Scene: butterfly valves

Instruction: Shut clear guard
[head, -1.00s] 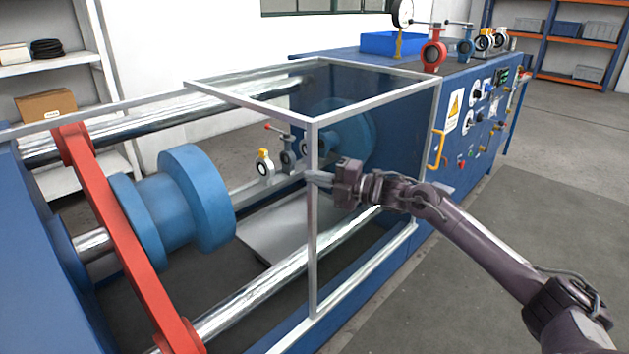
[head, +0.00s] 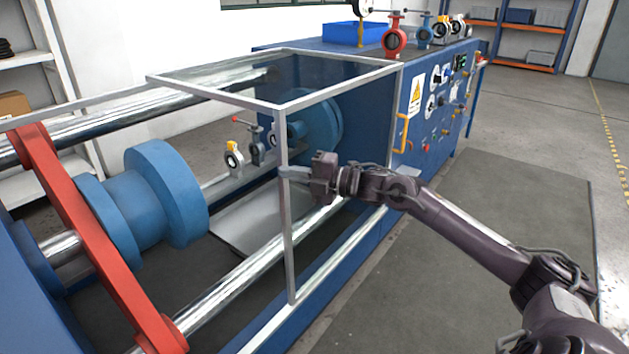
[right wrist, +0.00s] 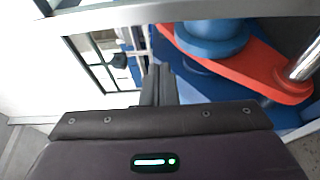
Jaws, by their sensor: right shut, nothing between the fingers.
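The clear guard (head: 283,107) is a box of see-through panels in a grey metal frame. In the head view it stands over the right part of the bench's open bay, against the blue cabinet. The blue clamp drum at left is outside it. My right gripper (head: 288,172) is shut and empty, its fingertips at the guard's front upright bar. I cannot tell whether they touch it. In the right wrist view the shut fingers (right wrist: 158,85) point away from the camera, and a grey frame bar (right wrist: 190,13) crosses the top. My left gripper is not in view.
A red crossbar (head: 88,235) and blue clamp drum (head: 165,195) stand left of the guard. Small valves (head: 234,158) sit on a rail in the bay. A yellow handle (head: 403,132) is on the cabinet front. The floor mat (head: 500,210) at right is clear.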

